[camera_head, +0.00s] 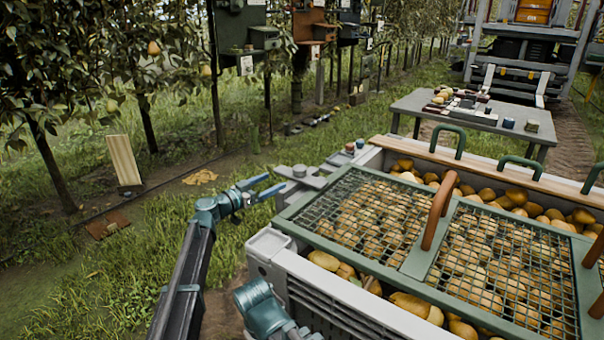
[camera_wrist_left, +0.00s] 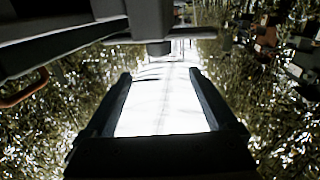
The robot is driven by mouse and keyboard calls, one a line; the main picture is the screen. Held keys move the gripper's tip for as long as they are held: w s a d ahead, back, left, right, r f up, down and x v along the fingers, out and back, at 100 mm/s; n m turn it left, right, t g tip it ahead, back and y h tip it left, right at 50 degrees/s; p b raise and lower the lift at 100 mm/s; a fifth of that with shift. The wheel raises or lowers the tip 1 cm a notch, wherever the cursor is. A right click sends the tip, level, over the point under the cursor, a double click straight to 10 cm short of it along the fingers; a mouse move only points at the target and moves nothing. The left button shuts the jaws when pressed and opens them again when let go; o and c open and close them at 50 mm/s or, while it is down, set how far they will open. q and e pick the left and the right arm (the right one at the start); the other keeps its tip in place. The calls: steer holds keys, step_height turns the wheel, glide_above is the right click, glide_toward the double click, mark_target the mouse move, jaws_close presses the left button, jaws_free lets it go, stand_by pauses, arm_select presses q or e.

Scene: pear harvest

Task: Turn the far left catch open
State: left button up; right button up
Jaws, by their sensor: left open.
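The large pale crate (camera_head: 268,246) holds many pears under a green-framed mesh lid (camera_head: 345,216). The far left catch (camera_head: 299,171) looks like a grey plate with a round knob at the crate's far left corner. My left gripper (camera_head: 277,182) is open and empty, just left of and a little nearer than this catch, apart from it. In the left wrist view its two dark fingers (camera_wrist_left: 160,73) are spread with nothing between them. A grey block (camera_wrist_left: 157,28), perhaps the catch, shows beyond them at the top. My right gripper's fingers do not show.
Brown handles (camera_head: 438,210) stand up from the lid. A grey table (camera_head: 480,117) with small items stands behind the crate. Trees and a leaning board (camera_head: 125,160) are at left; grass beside the crate is open.

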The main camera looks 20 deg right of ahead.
mark_target(295, 171)
arm_select(q)
steer(key=x, duration=1.3)
steer(key=shift+w+d, duration=0.15)
steer(key=shift+d, duration=0.15)
jaws_close()
